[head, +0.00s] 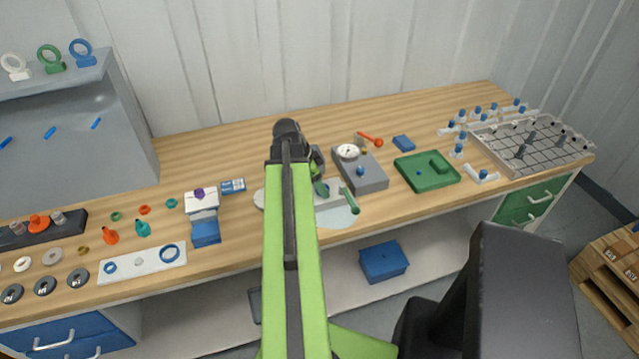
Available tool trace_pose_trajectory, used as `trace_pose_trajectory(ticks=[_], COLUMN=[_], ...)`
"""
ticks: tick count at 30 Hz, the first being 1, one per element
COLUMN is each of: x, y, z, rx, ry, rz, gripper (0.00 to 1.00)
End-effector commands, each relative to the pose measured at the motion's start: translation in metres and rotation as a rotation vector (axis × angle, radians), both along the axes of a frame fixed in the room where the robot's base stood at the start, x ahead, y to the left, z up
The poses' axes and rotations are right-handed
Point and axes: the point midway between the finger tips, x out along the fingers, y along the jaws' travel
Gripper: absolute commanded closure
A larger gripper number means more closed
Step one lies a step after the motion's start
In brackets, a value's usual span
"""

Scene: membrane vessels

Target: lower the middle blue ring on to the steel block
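A white board (125,272) lies on the bench at the left. Another blue ring (82,52) stands upright on the shelf, right of a green and a white one. I cannot tell which is the middle ring. A grey metal-looking block (372,178) with a dial and blue knob is right of my arm; I cannot tell if it is the steel block. My gripper is mostly hidden by my arm over the bench's middle; its fingers cannot be made out.
A blue box (206,233) and a white box (201,203) stand left of my arm. A green tray (427,172) and a wire rack (530,143) are at the right. A green-handled tool (349,201) lies close to my arm. The back middle of the bench is fairly clear.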

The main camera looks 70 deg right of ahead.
Motion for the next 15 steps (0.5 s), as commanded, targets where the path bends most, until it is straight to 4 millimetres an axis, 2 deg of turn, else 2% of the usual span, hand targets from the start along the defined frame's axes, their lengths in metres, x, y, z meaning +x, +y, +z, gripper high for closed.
trace_pose_trajectory(ticks=[10, 15], x=[0.001, 0.007], y=[0.001, 0.006], z=[0.003, 0.03], rx=[0.0, 0.0], ry=[0.0, 0.0], rz=[0.001, 0.002], gripper=[0.35, 0.35])
